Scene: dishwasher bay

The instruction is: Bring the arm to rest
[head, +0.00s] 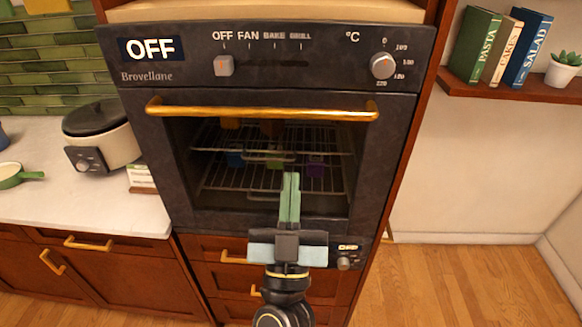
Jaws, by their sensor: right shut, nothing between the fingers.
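My right gripper (291,182) shows in the lower middle of the head view, in front of the oven's glass door. Its two green fingers are together and point up, with nothing held between them. The arm comes up from the bottom edge. My left gripper is not in the picture.
A dark wall oven (385,160) fills the middle, its door shut, with a brass handle (262,111) and racks behind the glass. A white counter (75,200) with a cooker (110,140) is at the left. A book shelf (500,90) is at the upper right. Wooden floor (450,285) is clear at right.

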